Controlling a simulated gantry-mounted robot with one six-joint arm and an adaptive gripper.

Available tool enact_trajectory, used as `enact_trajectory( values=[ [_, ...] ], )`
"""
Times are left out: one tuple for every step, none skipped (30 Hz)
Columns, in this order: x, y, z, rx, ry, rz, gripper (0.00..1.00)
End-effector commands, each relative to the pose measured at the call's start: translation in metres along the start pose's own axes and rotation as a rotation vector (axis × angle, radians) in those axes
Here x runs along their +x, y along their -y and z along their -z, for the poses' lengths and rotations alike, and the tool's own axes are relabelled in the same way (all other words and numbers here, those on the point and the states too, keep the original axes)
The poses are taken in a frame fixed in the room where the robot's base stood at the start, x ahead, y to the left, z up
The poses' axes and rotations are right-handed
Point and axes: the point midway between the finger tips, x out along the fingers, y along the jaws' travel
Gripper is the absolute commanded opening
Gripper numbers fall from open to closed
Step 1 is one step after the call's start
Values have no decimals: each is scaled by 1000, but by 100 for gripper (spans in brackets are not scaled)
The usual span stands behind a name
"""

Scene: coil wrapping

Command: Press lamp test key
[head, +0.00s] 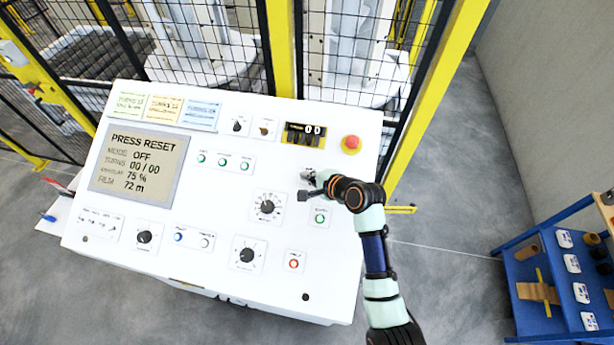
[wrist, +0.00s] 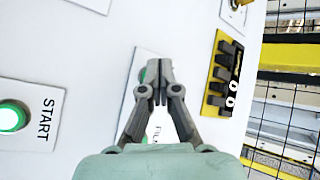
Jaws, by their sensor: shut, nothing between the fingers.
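My gripper (head: 307,178) is over the upper right part of the white control panel (head: 120,258). In the wrist view its two fingers (wrist: 158,75) are together with nothing between them. They point at a white plate with partly hidden lettering and a green lamp; whether the tips touch the panel I cannot tell. No label clearly reads as lamp test. A blue button (head: 178,237) and a white button (head: 205,243) sit side by side at the lower middle of the panel, left of and below my gripper; their labels are too small to read.
A green START button (wrist: 12,117) shows in the wrist view. Dials (head: 267,206) stand out from the panel. The screen (head: 139,163) reads PRESS RESET. Yellow-framed fencing is behind.

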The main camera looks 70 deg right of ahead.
Motion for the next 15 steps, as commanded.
enact_trajectory(
  values=[
    [0,0,0,0,-1,-1,0],
    [0,0,0,0,-1,-1,0],
    [0,0,0,0,-1,-1,0],
    [0,0,0,0,-1,-1,0],
    [-1,0,0,0,-1,-1,0],
    [-2,1,-1,0,-1,-1,0],
    [-2,2,-1,0,-1,-1,0],
    [-4,3,-2,0,-1,-1,0],
    [-5,4,-3,1,-1,-1,0],
    [-6,5,-4,1,-1,-1,0],
    [-7,6,-4,1,-1,-1,0],
    [-8,7,-5,0,-1,-1,0],
    [-9,8,-6,0,-1,0,0],
    [-10,8,-6,0,-1,0,0],
    [-11,9,-7,0,-1,0,0]
  ],
)
